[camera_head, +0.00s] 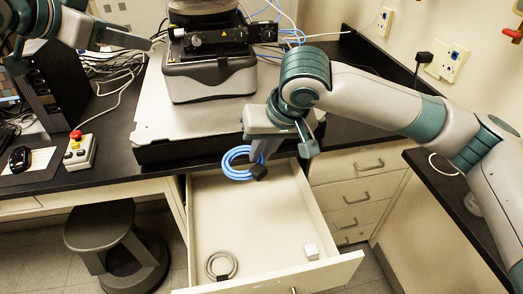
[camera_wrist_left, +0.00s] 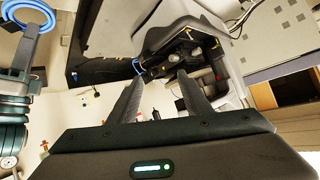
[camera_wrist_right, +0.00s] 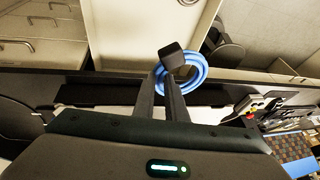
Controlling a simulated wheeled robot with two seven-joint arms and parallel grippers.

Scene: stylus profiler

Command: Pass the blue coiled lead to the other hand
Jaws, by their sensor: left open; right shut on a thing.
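The blue coiled lead (camera_head: 237,164) hangs above the open drawer in the head view, with a dark block (camera_head: 259,171) on it. My right gripper (camera_head: 262,150) is shut on the lead. The right wrist view shows the coil (camera_wrist_right: 194,70) at the fingertips (camera_wrist_right: 168,75), with the dark block (camera_wrist_right: 171,55) in front of part of it. My left gripper (camera_head: 146,43) is at the upper left of the head view, well apart from the lead. Its two fingers (camera_wrist_left: 156,90) are spread and empty in the left wrist view, where the lead (camera_wrist_left: 35,22) shows at the upper left.
The profiler (camera_head: 210,78) stands on the bench behind. A box with a red button (camera_head: 79,150) is at left. A dark stool (camera_head: 113,240) stands below.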

